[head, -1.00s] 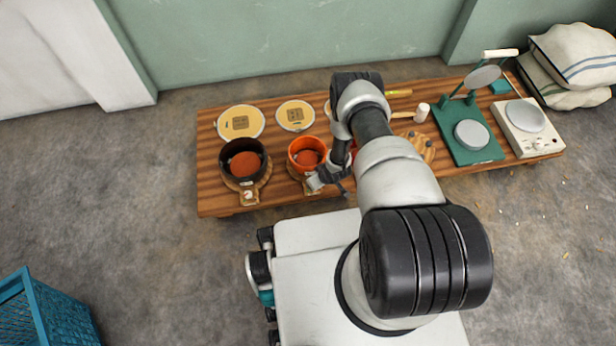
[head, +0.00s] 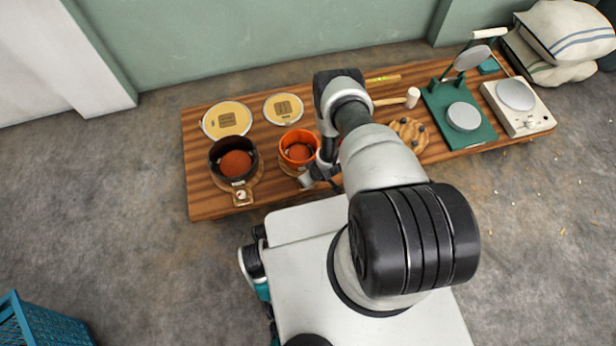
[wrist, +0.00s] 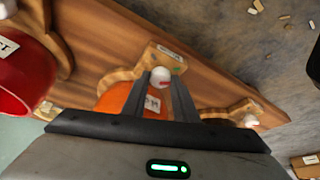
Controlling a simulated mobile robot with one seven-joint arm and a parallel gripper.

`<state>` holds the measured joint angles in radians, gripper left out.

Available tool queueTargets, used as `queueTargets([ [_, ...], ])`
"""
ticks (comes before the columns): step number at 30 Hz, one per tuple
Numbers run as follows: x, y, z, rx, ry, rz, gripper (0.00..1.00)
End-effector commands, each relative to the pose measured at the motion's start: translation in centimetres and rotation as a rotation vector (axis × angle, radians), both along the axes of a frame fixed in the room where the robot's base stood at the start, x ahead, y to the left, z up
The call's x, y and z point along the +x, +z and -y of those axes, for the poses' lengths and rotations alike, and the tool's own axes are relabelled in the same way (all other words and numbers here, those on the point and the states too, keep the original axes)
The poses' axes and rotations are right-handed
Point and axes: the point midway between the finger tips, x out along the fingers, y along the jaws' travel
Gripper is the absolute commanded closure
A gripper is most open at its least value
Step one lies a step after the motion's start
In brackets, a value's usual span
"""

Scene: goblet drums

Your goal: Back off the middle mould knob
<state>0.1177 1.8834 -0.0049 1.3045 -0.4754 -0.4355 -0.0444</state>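The middle mould is the orange pot (head: 284,147) with reddish-brown contents, on a wooden board on the low table; its orange wall (wrist: 113,98) also shows in the wrist view. Its white knob (wrist: 160,75), with a small red mark, sits at the board's narrow end. My gripper (wrist: 162,80) has one finger on each side of this knob, and the knob fills the gap at the fingertips.
A black mould (head: 214,157) stands to the left with its own knob (head: 240,195). A red mould (wrist: 25,75) shows at the left of the wrist view; my arm hides it in the head view. Cream discs, a mallet and a green press (head: 483,133) share the table (head: 205,208).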

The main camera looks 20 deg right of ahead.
Motion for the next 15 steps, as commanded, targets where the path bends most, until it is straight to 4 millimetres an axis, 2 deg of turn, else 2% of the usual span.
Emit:
queueTargets([
  [8,0.08,0.03,0.08,0.001,0.030,0.001,0.96],
  [15,0.18,0.04,0.23,0.000,0.159,0.002,0.96],
])
